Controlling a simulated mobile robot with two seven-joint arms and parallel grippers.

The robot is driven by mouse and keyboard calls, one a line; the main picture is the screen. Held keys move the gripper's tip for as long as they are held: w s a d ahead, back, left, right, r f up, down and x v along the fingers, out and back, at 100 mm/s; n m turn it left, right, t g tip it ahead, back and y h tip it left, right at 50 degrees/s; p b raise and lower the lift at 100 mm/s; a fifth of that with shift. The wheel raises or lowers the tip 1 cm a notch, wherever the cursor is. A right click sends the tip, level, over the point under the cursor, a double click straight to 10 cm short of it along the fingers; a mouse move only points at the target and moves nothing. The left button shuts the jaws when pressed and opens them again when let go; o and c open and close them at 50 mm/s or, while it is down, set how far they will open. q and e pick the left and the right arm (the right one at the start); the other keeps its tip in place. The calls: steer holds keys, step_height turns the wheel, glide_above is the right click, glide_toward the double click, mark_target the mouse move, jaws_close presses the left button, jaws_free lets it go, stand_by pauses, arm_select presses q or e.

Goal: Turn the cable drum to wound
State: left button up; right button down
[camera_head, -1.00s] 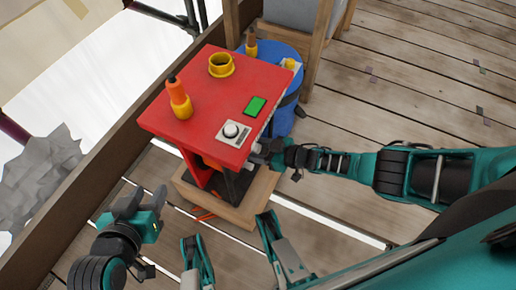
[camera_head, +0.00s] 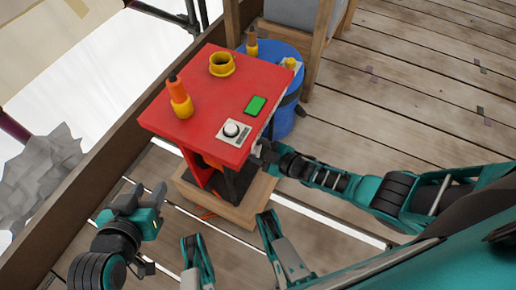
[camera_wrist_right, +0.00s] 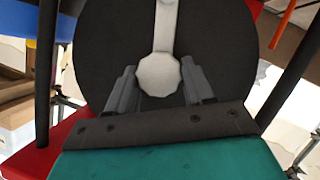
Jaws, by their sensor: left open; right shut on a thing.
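A red stand (camera_head: 206,112) stands at the middle left of the head view. In the right wrist view the cable drum shows as a dark round disc (camera_wrist_right: 214,42) with a pale grey crank arm (camera_wrist_right: 166,28) ending in a round knob (camera_wrist_right: 160,76). The red top hides most of the drum in the head view. My right gripper (camera_wrist_right: 160,84) is shut on the crank knob, with one finger on each side; it sits at the stand's right side in the head view (camera_head: 260,155). My left gripper (camera_head: 147,197) is open and empty, left of the stand's base.
A blue barrel (camera_head: 285,115) stands behind. A wooden beam (camera_head: 88,185) borders the left. Planks at right are clear.

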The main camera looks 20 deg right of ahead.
steer(key=shift+n, duration=0.4)
steer(key=c, duration=0.5)
jaws_free()
arm_select(q)
steer(key=shift+s+f, duration=0.1)
steer(key=shift+s, duration=0.1)
arm_select(e)
steer(key=shift+s+d+r, duration=0.1)
steer(key=shift+s, duration=0.15)
steer(key=p+v, duration=0.3)
steer(key=v, duration=0.1)
steer(key=shift+s+d+r, duration=0.1)
steer(key=shift+s+r, duration=0.15)
arm_select(q)
steer(key=shift+s+a+r+y+p, duration=0.1)
steer(key=shift+a+r+y+p, duration=0.1)
steer(key=shift+a+r+p, duration=0.4)
steer(key=shift+s+a+r+y+p, duration=0.1)
steer(key=shift+a+r+y+p, duration=0.15)
steer(key=shift+r+p, duration=0.6)
arm_select(e)
steer(key=v, duration=0.7)
steer(key=shift+s+d, duration=0.15)
steer(key=shift+s, duration=0.25)
arm_select(q)
steer(key=shift+f, duration=0.1)
arm_select(e)
steer(key=shift+f, duration=0.1)
